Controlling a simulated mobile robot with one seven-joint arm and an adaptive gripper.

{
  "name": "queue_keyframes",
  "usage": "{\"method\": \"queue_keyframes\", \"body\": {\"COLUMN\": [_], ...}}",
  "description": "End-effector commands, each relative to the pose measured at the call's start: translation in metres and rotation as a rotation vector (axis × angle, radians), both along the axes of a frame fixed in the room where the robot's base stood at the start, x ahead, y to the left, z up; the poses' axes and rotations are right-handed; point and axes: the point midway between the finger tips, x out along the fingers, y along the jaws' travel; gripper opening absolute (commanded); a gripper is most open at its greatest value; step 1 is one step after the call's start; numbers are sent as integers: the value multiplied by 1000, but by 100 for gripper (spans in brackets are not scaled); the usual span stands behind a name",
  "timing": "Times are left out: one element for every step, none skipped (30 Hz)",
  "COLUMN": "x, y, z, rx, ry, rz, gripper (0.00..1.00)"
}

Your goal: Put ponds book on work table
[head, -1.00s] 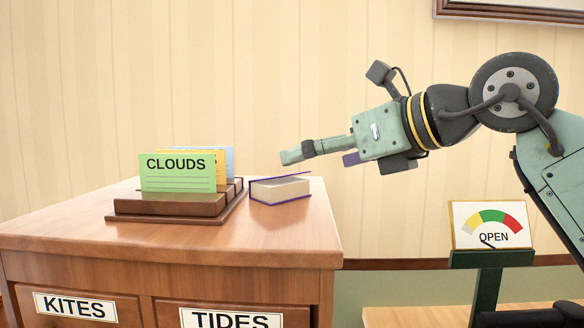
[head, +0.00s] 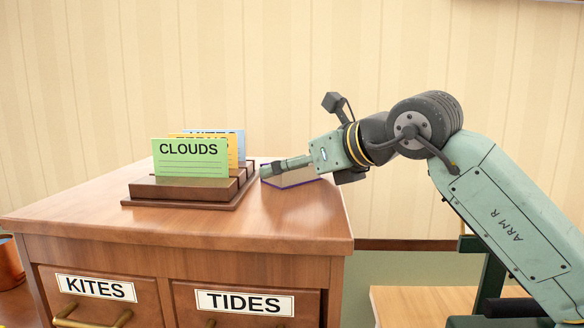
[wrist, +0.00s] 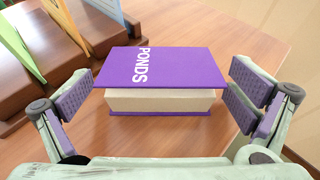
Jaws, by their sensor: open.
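The purple PONDS book (wrist: 158,72) lies flat on the wooden cabinet top (wrist: 35,155). In the wrist view its cover faces up and its pale page edge faces my gripper (wrist: 160,105). The jaws are open, one finger to each side of the book, with a gap on both sides. In the head view my gripper (head: 275,168) reaches in from the right at the book (head: 300,180), which it partly hides. I cannot identify a work table for certain; a light wooden surface (head: 405,305) shows low at right.
A dark wooden card holder (head: 170,190) with several cards, the front one a green CLOUDS card (head: 190,158), stands just left of the book. Drawers labelled KITES (head: 95,288) and TIDES (head: 244,303) are below. A copper pot (head: 10,262) shows at far left.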

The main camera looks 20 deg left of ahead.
Motion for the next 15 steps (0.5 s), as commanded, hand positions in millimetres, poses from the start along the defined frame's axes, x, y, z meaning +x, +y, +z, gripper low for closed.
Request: {"method": "queue_keyframes", "body": {"x": [0,0,0,0,0,0,0,0,0,0,0,0,0,0,0], "y": [1,1,1,0,0,0,0,0,0,0,0,0,0,0,0], "z": [0,0,0,-1,-1,-1,-1,0,0,0,0,0,0,0,0], "rx": [1,1,1,1,0,0,0,0,0,0,0,0,0,0,0], "ry": [0,-1,-1,-1,0,0,0,0,0,0,0,0,0,0,0], "rz": [0,-1,-1,-1,-1,0,0,0,0,0,0,0,0,0,0], "gripper": [100,100,100,100,100,99,97,95,93,91,89,86,84,82,79]}}
